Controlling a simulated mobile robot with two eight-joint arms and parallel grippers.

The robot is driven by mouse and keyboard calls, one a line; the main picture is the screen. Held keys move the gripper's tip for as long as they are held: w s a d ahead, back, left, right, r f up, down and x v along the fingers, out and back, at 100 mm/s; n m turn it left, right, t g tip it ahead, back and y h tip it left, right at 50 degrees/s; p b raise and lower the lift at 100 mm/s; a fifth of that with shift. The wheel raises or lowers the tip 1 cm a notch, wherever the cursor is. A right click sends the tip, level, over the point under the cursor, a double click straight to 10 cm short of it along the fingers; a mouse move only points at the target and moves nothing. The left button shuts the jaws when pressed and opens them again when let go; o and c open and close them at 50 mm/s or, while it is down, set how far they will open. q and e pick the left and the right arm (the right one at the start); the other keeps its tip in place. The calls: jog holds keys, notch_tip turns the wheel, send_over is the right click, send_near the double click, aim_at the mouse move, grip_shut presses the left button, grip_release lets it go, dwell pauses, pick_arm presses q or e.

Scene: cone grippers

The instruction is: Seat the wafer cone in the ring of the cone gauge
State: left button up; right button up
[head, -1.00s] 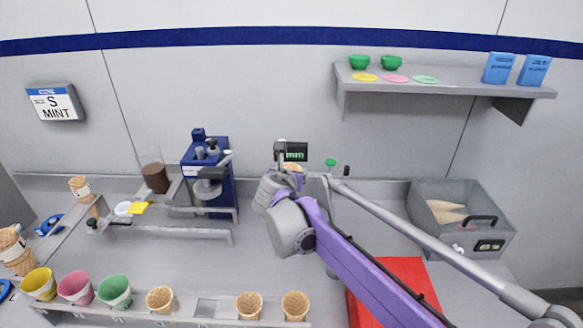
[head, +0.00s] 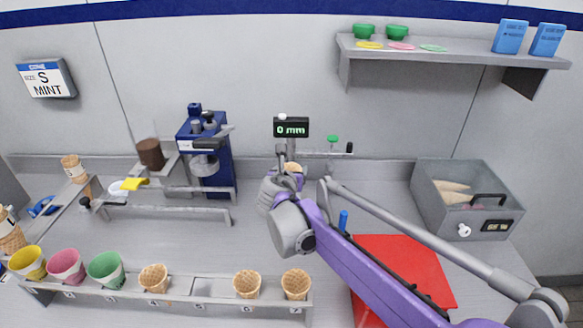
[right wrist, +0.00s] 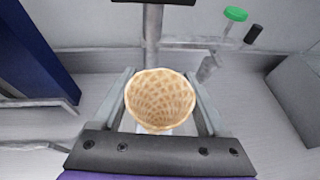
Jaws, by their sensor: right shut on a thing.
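The wafer cone (right wrist: 160,100) is between the fingers of my right gripper (right wrist: 163,112) in the right wrist view, open mouth facing the camera. My right gripper is shut on it. In the head view only a bit of the cone's rim (head: 293,168) shows above the gripper (head: 286,180). The cone gauge stands right behind, with its display (head: 291,127) reading 0 mm; its post (right wrist: 152,40) shows just beyond the cone. The gauge's ring is hidden by the cone and gripper, so I cannot tell whether the cone touches it. My left gripper is out of view.
A front rack (head: 190,292) holds several cones and coloured cups. A blue press (head: 207,150) stands left of the gauge, a green-topped stand (head: 333,150) right of it.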

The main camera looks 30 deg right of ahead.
jog(key=shift+f+b, duration=1.75)
jog(key=shift+f, duration=1.05)
jog(key=o, duration=0.7)
jog(key=shift+o, duration=0.2)
jog(key=shift+s+a, duration=0.1)
jog(key=p+v, duration=0.1)
jog(key=v, duration=0.9)
jog(key=shift+s+a, duration=0.15)
jog(key=shift+s, duration=0.05)
